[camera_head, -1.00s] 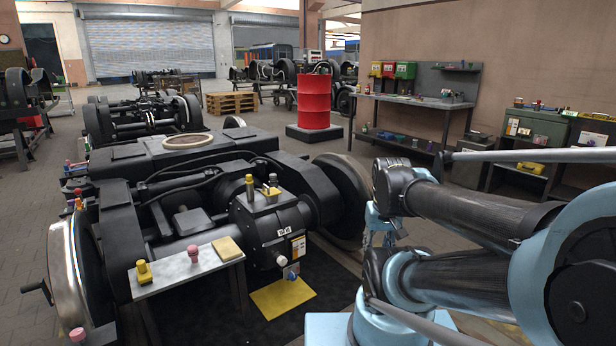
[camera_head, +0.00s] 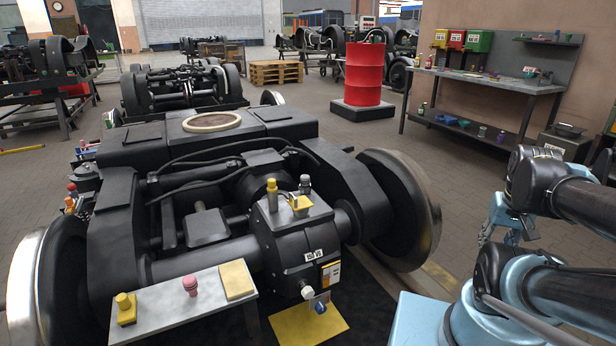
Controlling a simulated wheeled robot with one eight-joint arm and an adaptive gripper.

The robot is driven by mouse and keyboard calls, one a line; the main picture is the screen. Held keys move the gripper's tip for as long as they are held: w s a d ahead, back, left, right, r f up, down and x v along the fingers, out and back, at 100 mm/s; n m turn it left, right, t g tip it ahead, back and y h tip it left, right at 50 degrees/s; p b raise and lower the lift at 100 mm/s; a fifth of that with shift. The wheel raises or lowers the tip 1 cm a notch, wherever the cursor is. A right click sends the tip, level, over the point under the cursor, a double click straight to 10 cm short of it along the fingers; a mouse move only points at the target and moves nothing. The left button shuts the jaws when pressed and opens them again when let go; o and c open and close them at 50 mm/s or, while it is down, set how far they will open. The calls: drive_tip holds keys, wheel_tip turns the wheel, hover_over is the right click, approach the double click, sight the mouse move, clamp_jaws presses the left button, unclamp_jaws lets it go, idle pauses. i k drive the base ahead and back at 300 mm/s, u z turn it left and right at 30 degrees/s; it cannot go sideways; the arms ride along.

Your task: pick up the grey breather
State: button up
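The grey breather (camera_head: 305,184) appears as a small upright grey fitting on top of the black gearbox housing (camera_head: 290,235) of the near bogie. It stands just behind a yellow block (camera_head: 300,203) and to the right of a yellow cylindrical fitting (camera_head: 272,190). My gripper (camera_head: 484,238) seems to be the small blue and dark end hanging at the left of my arm, to the right of the bogie's wheel. It is well apart from the breather. Its fingers are too small and partly hidden to read.
A grey side plate (camera_head: 190,305) in front holds a yellow fitting (camera_head: 125,308), a pink knob (camera_head: 190,285) and a tan pad (camera_head: 236,280). A large wheel (camera_head: 400,208) stands between my arm and the gearbox. A red drum (camera_head: 363,75) and workbench (camera_head: 490,82) are behind.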

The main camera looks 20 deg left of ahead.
sight(305, 180)
drive_tip(key=u, duration=0.5)
drive_tip(key=i, duration=1.05)
drive_tip(key=u, duration=0.6)
